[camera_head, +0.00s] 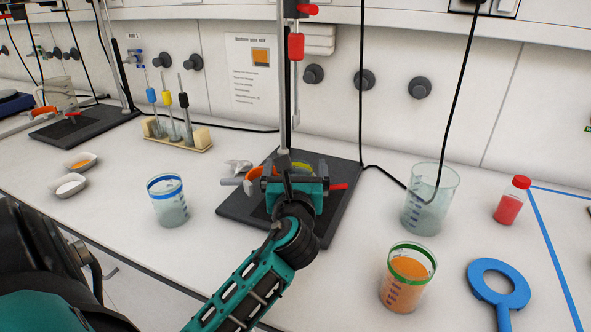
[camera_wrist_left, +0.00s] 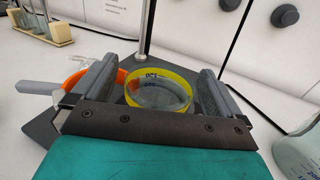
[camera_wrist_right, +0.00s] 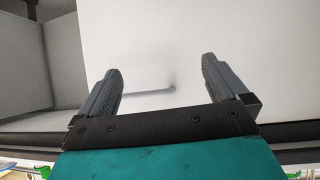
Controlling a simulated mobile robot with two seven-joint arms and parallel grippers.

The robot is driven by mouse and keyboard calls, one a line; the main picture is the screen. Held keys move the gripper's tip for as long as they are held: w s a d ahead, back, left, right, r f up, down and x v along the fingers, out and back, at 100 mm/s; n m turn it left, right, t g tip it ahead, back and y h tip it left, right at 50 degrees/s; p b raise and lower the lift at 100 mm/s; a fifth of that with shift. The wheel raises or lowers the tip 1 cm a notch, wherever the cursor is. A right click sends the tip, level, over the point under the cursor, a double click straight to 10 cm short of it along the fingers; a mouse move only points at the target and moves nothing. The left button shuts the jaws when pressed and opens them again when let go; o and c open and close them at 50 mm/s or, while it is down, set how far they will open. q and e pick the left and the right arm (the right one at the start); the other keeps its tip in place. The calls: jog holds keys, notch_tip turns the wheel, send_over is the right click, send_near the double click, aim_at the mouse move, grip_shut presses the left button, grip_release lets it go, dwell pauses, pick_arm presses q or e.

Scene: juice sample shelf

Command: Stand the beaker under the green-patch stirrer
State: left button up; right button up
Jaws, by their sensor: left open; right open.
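A clear beaker with a yellow rim (camera_wrist_left: 158,97) stands on the dark base plate (camera_head: 335,205) of the middle stand. It shows between the open fingers of my left gripper (camera_wrist_left: 158,80) in the left wrist view. In the head view my left gripper (camera_head: 294,172) largely hides this beaker (camera_head: 303,168). A stirrer with a red patch (camera_head: 296,46) hangs above that plate. I cannot make out a clear green patch on any stirrer; a small greenish spot shows at the far left stand (camera_head: 38,48). My right gripper (camera_wrist_right: 160,90) is open and empty, facing pale surfaces.
A black cable (camera_head: 385,172) trails right.

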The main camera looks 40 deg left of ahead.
pick_arm(q)
jog(key=shift+f, duration=0.1)
jog(key=v, duration=1.3)
